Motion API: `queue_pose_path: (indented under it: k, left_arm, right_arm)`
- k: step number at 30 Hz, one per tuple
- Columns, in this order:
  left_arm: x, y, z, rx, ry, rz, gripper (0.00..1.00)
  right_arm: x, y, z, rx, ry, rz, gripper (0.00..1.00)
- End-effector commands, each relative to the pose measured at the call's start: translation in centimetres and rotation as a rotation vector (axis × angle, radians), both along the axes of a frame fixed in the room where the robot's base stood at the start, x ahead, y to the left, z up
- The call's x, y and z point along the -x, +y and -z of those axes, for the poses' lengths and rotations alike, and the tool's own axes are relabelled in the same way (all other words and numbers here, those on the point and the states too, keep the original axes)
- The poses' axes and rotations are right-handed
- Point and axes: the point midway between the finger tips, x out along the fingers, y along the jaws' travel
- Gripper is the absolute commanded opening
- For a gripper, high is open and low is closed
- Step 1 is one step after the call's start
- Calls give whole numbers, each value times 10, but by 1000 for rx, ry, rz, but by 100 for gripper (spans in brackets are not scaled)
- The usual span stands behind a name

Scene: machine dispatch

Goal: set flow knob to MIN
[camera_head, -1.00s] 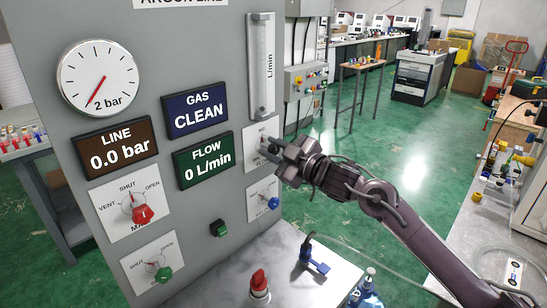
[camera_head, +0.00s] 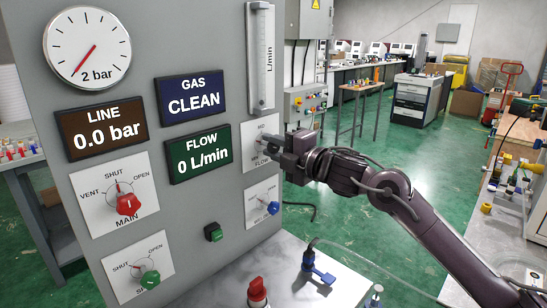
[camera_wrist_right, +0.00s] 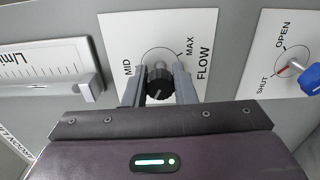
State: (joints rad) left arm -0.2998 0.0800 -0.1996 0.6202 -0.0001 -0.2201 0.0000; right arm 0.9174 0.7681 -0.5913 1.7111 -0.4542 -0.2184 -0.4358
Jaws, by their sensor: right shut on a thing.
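The flow knob (camera_wrist_right: 160,84) is a small black knob on a white plate (camera_wrist_right: 203,25) marked MID, MAX and FLOW in the right wrist view. My right gripper (camera_wrist_right: 158,88) has one finger on each side of the knob and is shut on it. A MIN mark is not visible; the lower plate is hidden by the gripper. The knob's exact pointer direction is unclear. In the head view my right gripper (camera_head: 272,145) is at the flow plate (camera_head: 257,128) and covers most of the knob. The flow display (camera_head: 200,153) reads 0 L/min. My left gripper is out of view.
Below the flow plate is a blue knob (camera_head: 272,207). A red main knob (camera_head: 128,204), a green knob (camera_head: 150,278) and a dark green button (camera_head: 213,232) are on the same panel. The flow tube (camera_head: 261,60) is above. A bench with a red-topped item (camera_head: 257,291) lies below.

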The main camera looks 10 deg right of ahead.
Motion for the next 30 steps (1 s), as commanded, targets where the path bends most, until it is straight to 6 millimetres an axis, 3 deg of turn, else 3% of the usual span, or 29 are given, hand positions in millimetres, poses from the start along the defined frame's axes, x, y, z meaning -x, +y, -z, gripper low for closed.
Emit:
queue_pose_path:
  k: [1,22,30]
  left_arm:
    - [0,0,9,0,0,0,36]
    - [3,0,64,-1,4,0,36]
    - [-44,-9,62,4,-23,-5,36]
  right_arm:
    - [0,0,5,40,-25,0,1]
    - [0,0,5,595,-391,-1,1]
    - [0,0,5,809,-532,-1,1]
